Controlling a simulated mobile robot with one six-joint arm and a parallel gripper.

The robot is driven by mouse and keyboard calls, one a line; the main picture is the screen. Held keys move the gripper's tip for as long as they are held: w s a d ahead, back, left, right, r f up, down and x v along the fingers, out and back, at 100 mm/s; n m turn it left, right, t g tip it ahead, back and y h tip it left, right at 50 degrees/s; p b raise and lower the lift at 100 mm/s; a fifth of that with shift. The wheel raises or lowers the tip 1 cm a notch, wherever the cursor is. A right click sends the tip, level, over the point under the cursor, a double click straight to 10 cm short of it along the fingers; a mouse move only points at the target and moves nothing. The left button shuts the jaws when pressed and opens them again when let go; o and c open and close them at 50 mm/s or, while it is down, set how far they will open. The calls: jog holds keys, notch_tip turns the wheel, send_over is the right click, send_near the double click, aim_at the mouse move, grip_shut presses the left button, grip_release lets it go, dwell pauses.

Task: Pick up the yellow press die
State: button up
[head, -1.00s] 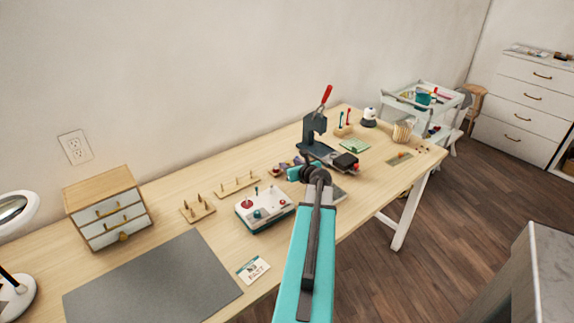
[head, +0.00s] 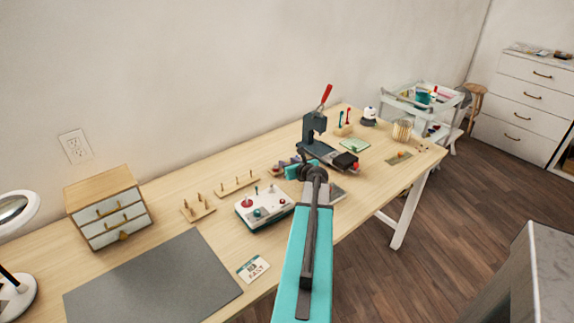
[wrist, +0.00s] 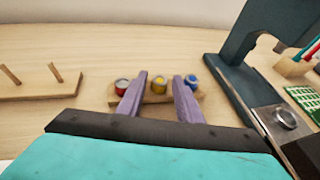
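The yellow press die (wrist: 159,85) stands in the middle of a small wooden holder (wrist: 152,98) in the wrist view, between a red die (wrist: 122,86) and a blue die (wrist: 191,79). My gripper (wrist: 159,76) is open, its two purple fingers apart. In the wrist view the yellow die shows between the fingers, with nothing held. I cannot tell how far the fingertips are from it. In the head view my arm hides much of the holder, and the yellow die is not clearly visible there.
A dark press with a red handle (head: 314,127) stands just right of the holder. A pegged wooden rack (head: 237,186) and a white control box (head: 264,207) are to the left. A green board (head: 354,146) lies beyond the press. The grey mat (head: 155,280) is bare.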

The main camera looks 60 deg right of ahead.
grip_shut()
jog(key=shift+r, duration=0.1)
jog(key=shift+r, duration=1.7)
jog(key=s, duration=0.5)
jog(key=s+r+b, duration=0.1)
jog(key=s, duration=0.4)
jog(key=s+a+b, duration=0.1)
jog(key=s, duration=0.5)
jog(key=shift+r, duration=0.2)
